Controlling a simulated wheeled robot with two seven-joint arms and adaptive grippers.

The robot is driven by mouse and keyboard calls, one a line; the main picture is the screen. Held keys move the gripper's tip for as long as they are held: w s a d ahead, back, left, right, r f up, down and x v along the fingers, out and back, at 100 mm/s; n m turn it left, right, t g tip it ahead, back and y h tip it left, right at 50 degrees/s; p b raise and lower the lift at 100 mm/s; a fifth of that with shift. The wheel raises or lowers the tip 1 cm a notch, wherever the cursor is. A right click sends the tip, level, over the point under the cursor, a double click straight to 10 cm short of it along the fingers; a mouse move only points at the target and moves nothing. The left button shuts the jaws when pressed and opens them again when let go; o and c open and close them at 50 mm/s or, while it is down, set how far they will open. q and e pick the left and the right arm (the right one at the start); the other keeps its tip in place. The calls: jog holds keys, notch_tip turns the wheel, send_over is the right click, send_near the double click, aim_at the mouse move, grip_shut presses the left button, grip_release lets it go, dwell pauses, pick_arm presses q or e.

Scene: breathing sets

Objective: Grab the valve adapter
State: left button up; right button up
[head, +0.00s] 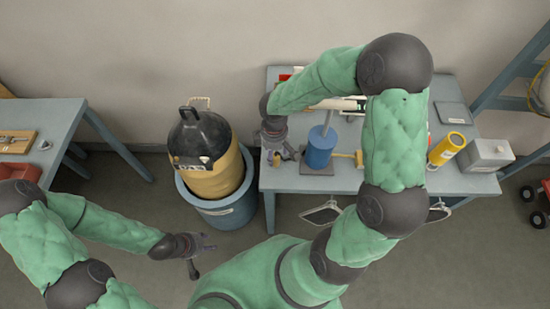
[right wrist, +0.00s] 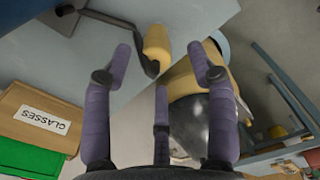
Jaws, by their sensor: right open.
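A small yellowish cylindrical piece (right wrist: 157,40) with a dark bent stem sits near the table edge in the right wrist view; it looks like the valve adapter, but I cannot be sure. In the head view a small yellowish spot (head: 277,159) shows by my right gripper (head: 283,151). My right gripper is open, and in the wrist view its fingertips (right wrist: 159,58) lie on either side of the piece, with gaps to both. I cannot tell its depth between the fingers. My left gripper (head: 201,251) hangs low over the floor at lower left, away from the table; its fingers look spread and empty.
A blue cylinder (head: 321,148) stands on the workbench (head: 325,183) right of my right gripper. A black-topped yellow tank (head: 212,180) stands in a blue bin (head: 228,219) left of the bench. A yellow canister (head: 445,150) and grey box (head: 487,154) stand at the bench's right.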

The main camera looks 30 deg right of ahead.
aim_at(276, 156)
jog(key=shift+s+d+f+b, duration=0.15)
jog(key=shift+f+b, duration=0.25)
jog(key=shift+f, duration=1)
jog(key=shift+w+d+f+b, duration=0.1)
jog(key=shift+f+b, duration=0.3)
jog(key=shift+f, duration=0.95)
grip_shut()
